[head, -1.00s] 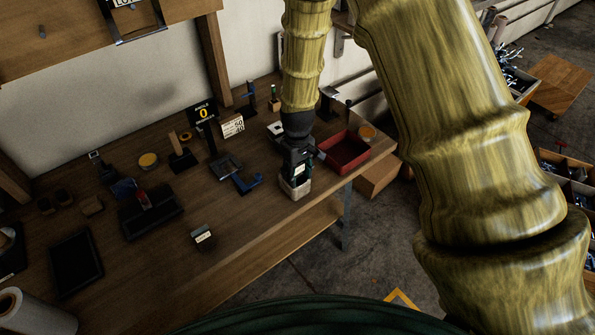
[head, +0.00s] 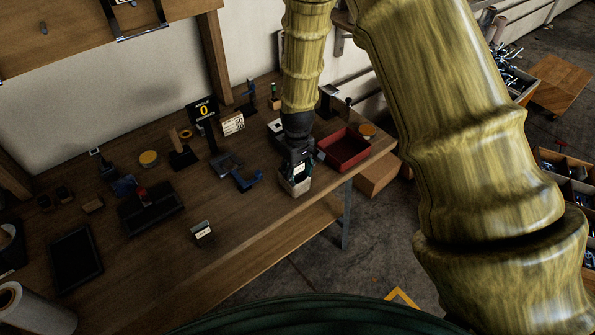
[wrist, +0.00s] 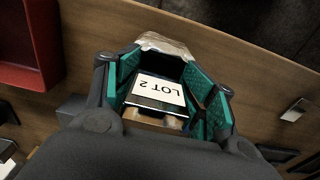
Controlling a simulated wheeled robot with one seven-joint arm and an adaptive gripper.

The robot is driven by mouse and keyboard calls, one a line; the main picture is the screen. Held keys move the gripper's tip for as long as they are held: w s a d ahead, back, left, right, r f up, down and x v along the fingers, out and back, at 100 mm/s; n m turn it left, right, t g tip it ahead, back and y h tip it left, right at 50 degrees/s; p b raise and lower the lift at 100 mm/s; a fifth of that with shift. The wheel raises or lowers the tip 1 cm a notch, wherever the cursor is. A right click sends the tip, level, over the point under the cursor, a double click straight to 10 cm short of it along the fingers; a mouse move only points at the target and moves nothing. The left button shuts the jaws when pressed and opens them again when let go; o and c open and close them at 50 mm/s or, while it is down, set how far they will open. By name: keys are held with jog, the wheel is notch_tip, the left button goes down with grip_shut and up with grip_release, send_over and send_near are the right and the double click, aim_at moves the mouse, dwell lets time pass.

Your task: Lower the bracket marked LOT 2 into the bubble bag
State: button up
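The bracket marked LOT 2 (wrist: 157,92) shows in the wrist view between the teal pads of my gripper (wrist: 163,88), its white label upside down. The pads sit close on both sides of it, and my gripper appears shut on it. The bubble bag (wrist: 168,45) shows as a pale, crinkled rim just beyond the fingertips. In the head view the bag (head: 294,187) stands upright near the front edge of the bench. My gripper (head: 298,169) points down into its mouth.
A red tray (head: 345,163) stands just right of the bag. A sign reading ANGLE 0 (head: 202,111) stands behind. Bare bench (head: 255,215) lies left of the bag.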

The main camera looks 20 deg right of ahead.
jog(key=shift+o, duration=1.4)
jog(key=shift+s+f, duration=0.35)
jog(key=shift+f, duration=0.45)
jog(key=shift+w+f, duration=0.1)
jog(key=shift+w, duration=0.15)
jog(key=shift+s+r, duration=0.1)
jog(key=shift+r, duration=0.15)
jog(key=shift+w+d+r, duration=0.1)
jog(key=shift+w+r, duration=0.1)
jog(key=shift+r, duration=0.2)
notch_tip(320, 180, up, 11)
jog(key=shift+r, duration=0.15)
jog(key=shift+s, duration=0.1)
